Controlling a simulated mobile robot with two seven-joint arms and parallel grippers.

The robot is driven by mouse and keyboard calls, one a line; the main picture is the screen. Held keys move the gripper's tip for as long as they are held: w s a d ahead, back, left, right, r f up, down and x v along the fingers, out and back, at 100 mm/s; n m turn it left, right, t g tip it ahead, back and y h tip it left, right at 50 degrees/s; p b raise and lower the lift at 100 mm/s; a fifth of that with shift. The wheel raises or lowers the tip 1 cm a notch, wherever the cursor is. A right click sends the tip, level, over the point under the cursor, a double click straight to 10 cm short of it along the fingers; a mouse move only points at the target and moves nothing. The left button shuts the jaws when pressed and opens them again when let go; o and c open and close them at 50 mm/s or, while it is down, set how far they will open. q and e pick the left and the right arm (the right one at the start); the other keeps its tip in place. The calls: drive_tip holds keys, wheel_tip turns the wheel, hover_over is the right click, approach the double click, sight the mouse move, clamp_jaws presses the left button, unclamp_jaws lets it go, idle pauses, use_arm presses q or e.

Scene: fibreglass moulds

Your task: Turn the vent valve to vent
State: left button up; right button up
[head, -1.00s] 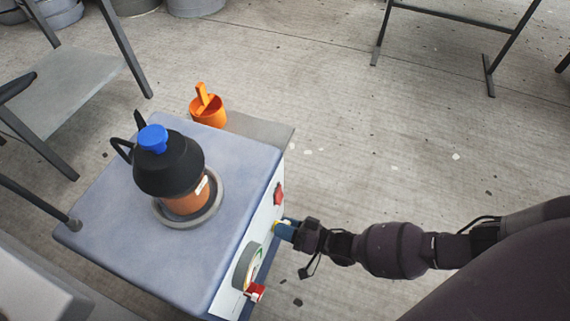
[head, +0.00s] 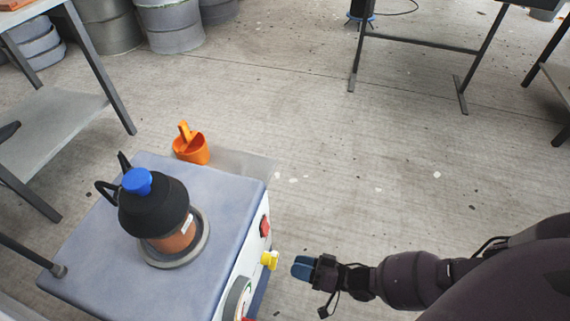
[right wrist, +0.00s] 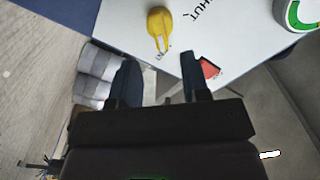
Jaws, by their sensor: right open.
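The vent valve is a yellow knob (head: 269,260) on the white side panel of the blue-grey box (head: 110,235). In the right wrist view the yellow knob (right wrist: 160,22) is near the top, its narrow end pointing down the picture. The word SHUT (right wrist: 205,12) is printed to its right; a small mark by the narrow end is too small to read. My right gripper (head: 303,268) is open and empty, to the right of the knob and apart from it. Its fingers (right wrist: 158,72) show on both sides below the knob. My left gripper is not in view.
A red switch (head: 265,227) and a round gauge (head: 236,300) flank the knob on the panel. A black-topped pot (head: 152,212) with a blue cap stands on the box. An orange cup (head: 191,150) is behind it. The floor right of the box is clear.

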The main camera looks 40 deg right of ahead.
drive_tip(key=v, duration=0.3)
drive_tip(key=shift+s+d, duration=0.15)
drive_tip(key=shift+s, duration=0.05)
idle(0.5)
